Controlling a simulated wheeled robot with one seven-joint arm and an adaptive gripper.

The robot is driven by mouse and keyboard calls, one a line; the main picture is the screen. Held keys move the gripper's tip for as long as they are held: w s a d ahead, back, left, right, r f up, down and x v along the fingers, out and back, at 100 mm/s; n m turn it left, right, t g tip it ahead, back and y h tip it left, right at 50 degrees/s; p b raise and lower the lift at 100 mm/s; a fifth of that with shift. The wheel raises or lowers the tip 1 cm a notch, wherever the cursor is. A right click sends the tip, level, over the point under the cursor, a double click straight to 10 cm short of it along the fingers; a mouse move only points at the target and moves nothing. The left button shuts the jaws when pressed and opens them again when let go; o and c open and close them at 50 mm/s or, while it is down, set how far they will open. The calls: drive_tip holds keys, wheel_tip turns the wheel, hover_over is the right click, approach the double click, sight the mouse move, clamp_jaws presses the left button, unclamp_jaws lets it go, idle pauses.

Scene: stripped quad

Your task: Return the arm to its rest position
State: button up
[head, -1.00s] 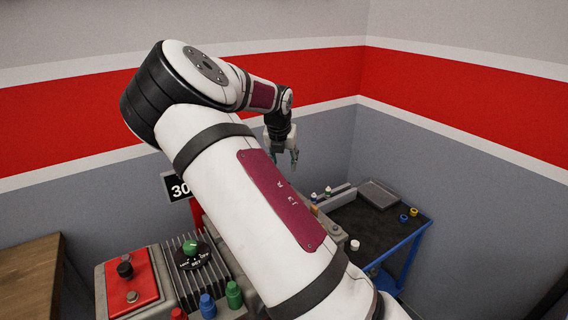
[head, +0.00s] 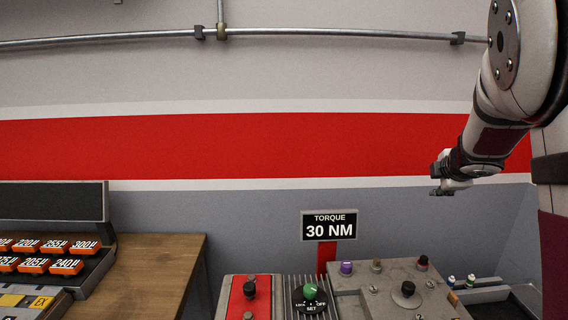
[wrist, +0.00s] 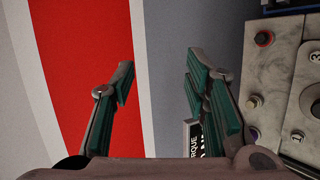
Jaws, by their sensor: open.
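My gripper (head: 440,180) is raised in the air at the right of the head view, in front of the wall and above the grey control box. In the wrist view my gripper (wrist: 160,95) shows two green-padded fingers spread apart with nothing between them. My arm comes in from the right edge of the head view, bent, with its forearm sloping down to the left. The rest of the arm is cut off by the frame.
A sign reading "TORQUE 30 NM" (head: 329,226) stands behind a red panel (head: 236,300) and a grey control box (head: 380,282) with knobs. A wooden table (head: 160,265) holds a case of orange blocks (head: 66,267) at left. A pipe (head: 330,33) runs along the wall.

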drive_tip(key=s+r+m+h, duration=0.1)
drive_tip(key=s+r+m, duration=0.4)
drive_tip(key=s+m, duration=0.25)
drive_tip(key=s+a+f+m+g+y, duration=0.1)
drive_tip(key=s+a+m, duration=0.1)
drive_tip(key=s+a, duration=0.5)
drive_tip(key=s+a+f+m+g+y, duration=0.1)
drive_tip(key=s+a+m+g+y, duration=0.1)
drive_tip(key=s+a, duration=0.5)
drive_tip(key=s+a+f+m+g+y, duration=0.1)
drive_tip(key=s+a+m, duration=0.3)
drive_tip(key=s, duration=1.3)
drive_tip(key=a, duration=0.3)
drive_tip(key=shift+f+g, duration=0.35)
drive_tip(key=shift+g, duration=0.05)
drive_tip(key=shift+d+m, duration=0.1)
drive_tip(key=shift+m, duration=0.15)
